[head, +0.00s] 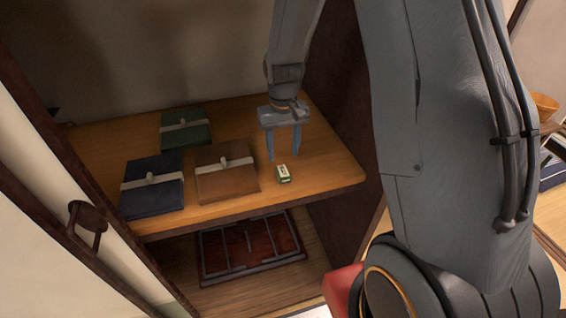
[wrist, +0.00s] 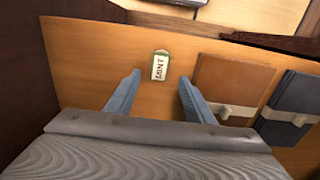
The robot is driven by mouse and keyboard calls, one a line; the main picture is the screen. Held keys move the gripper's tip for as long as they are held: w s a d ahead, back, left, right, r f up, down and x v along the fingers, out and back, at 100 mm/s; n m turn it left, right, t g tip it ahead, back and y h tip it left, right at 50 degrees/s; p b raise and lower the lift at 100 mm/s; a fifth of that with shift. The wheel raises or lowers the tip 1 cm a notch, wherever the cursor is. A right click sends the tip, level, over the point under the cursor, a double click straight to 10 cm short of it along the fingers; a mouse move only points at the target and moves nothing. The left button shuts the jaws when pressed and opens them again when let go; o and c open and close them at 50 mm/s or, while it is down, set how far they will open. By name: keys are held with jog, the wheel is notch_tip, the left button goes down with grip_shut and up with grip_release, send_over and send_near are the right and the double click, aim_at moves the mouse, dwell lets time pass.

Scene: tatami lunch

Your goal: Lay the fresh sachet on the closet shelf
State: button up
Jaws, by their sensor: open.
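A small white and green sachet (head: 283,173) lies on the wooden closet shelf (head: 320,168), near its front edge and to the right of the brown folded bundle. In the wrist view the sachet (wrist: 160,66) reads "MINT" and lies flat on the shelf (wrist: 100,60), just beyond the fingertips and between their lines. My gripper (head: 283,158) is open and empty, pointing down over the shelf behind the sachet. In the wrist view its two fingers (wrist: 160,76) stand apart, with no contact with the sachet visible.
A brown bundle (head: 226,180), a navy bundle (head: 152,200) and a green bundle (head: 185,140), each with a pale band, lie left on the shelf. A dark closet side wall (head: 340,95) stands close on the right. A dark red slatted item (head: 225,250) lies below.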

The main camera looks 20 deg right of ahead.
jog(key=s+r, duration=0.4)
jog(key=s, duration=0.4)
jog(key=s+r+t+b, duration=0.1)
jog(key=s+r, duration=0.3)
jog(key=s, duration=0.4)
jog(key=shift+s+r+t, duration=0.3)
jog(key=shift+s+r, duration=0.05)
jog(key=shift+f+b, duration=0.7)
jog(key=shift+f, duration=0.05)
jog(key=shift+c, duration=0.3)
